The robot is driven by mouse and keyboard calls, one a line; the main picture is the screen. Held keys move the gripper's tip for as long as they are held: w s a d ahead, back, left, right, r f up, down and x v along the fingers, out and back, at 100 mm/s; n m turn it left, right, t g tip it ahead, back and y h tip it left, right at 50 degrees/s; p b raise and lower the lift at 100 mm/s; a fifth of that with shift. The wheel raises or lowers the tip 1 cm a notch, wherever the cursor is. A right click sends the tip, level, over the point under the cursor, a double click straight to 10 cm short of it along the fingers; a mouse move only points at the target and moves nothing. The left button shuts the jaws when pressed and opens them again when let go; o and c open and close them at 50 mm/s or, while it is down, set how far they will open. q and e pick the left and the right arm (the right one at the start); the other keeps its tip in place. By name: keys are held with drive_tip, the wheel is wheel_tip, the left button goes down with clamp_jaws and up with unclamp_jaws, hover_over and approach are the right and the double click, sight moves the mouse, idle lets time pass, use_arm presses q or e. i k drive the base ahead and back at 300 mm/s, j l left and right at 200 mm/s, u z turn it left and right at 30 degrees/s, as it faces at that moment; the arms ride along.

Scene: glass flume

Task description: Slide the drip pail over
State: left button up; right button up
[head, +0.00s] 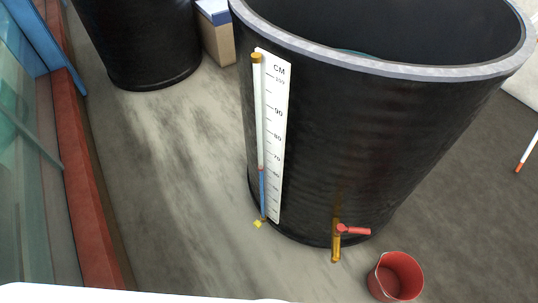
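The drip pail is a small red open bucket (396,276) on the floor at the lower right in the head view. It stands upright, to the right of a brass tap (336,240) with a red lever (354,231). The tap comes out low on the wall of a large black tank (400,130). The pail is not directly under the tap's spout; a gap shows between them. Neither of my grippers is in view.
A white centimetre scale (273,130) with a sight tube runs down the tank. A second black tank (140,40) and a cardboard box (217,40) stand behind. A red beam (85,190) borders the left. Bare floor (170,200) lies between.

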sight(396, 276)
drive_tip(key=z, duration=1.85)
drive_tip(key=i+l+u, duration=0.1)
drive_tip(key=l+u, duration=0.2)
drive_tip(key=l, duration=0.25)
drive_tip(key=l+u, duration=0.35)
drive_tip(key=l, duration=0.15)
drive_tip(key=i+l, duration=0.05)
